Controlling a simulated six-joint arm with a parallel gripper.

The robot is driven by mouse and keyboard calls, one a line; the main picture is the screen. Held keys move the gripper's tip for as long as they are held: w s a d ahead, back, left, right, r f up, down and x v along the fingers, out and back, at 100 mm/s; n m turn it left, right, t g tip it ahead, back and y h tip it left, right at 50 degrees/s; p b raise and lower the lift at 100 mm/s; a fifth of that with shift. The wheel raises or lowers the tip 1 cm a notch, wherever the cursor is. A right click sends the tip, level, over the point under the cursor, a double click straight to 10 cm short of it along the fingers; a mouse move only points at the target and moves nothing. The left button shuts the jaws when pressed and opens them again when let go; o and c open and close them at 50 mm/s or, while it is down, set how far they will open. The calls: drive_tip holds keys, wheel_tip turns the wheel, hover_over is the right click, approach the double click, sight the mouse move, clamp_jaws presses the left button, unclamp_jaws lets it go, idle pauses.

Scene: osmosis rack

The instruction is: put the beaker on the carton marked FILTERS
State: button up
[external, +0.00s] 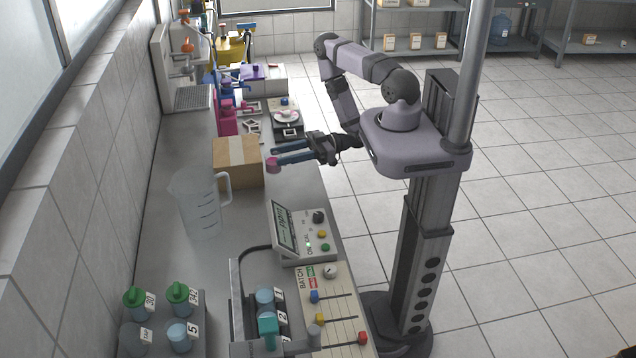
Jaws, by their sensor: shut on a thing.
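A brown cardboard carton (238,174) with a paler tape strip stands on the counter. No FILTERS marking can be read on it from here. My gripper (276,157) reaches in from the right with two long blue fingers. A large clear graduated jug (201,207) with a handle stands in front of the carton.
A control box with a display (300,232) and a slider panel (340,312) lie nearer the camera. Green-capped and open containers (180,300) stand front left. A balance (287,117) and pink, purple and orange equipment fill the back. Some bare counter (250,210) lies between jug and control box.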

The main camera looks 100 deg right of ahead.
drive_tip(key=shift+w+d+f+b, duration=0.1)
drive_tip(key=shift+w+d+b, duration=0.5)
drive_tip(key=shift+b, duration=0.6)
drive_tip(key=w+d+r+n+y+b, duration=0.1)
drive_tip(key=w+d+r+y+b, duration=0.1)
drive_tip(key=w+d+r+b, duration=0.55)
drive_tip(key=p, duration=0.4)
hover_over(246, 146)
drive_tip(key=shift+w+a+f+g, duration=0.1)
drive_tip(key=shift+f+g, duration=0.2)
drive_tip(key=shift+f, duration=1.05)
drive_tip(key=shift+f+p, duration=0.55)
drive_tip(key=shift+f, duration=1.5)
drive_tip(key=shift+f, duration=0.1)
